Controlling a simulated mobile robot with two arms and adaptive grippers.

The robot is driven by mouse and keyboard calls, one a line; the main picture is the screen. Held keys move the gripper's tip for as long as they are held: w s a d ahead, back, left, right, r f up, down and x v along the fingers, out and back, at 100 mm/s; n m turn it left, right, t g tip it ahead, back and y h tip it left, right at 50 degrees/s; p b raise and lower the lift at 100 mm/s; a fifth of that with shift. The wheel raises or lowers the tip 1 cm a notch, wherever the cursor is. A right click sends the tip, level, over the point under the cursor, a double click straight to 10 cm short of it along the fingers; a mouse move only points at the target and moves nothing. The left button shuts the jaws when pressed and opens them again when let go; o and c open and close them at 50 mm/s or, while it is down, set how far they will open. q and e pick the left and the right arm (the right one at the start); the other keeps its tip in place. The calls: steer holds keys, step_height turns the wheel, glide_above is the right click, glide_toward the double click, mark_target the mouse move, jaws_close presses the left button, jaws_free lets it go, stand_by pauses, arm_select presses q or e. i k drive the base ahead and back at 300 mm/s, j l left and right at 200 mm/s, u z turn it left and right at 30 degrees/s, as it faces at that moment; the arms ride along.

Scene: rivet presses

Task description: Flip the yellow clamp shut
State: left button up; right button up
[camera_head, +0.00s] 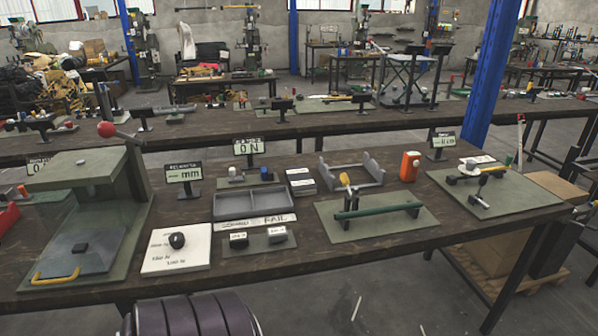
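A yellow piece (346,182) stands roughly upright near the left end of a green bar (378,210) on a grey-green plate (425,223), right of the table's middle. A small dark fixture with a yellow lever (491,168) stands on another plate (535,205) at the right; its lever lies at a low slant. I cannot tell for sure which of these is the yellow clamp, nor whether either is fully open or shut. Neither of my grippers is in view.
A press (110,190) with a red knob and a yellow handle stands at the left. A grey divided tray (255,203), a white panel with a black knob (176,243), a grey cradle (352,170) and an orange bottle (410,166) occupy the dark table (290,275). Its front edge is mostly clear.

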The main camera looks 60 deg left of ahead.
mark_target(344, 178)
steer(key=u, duration=1.65)
steer(key=i+j+z, duration=0.2)
steer(key=j, duration=0.35)
steer(key=i+j, duration=0.25)
steer(key=j+z, duration=0.05)
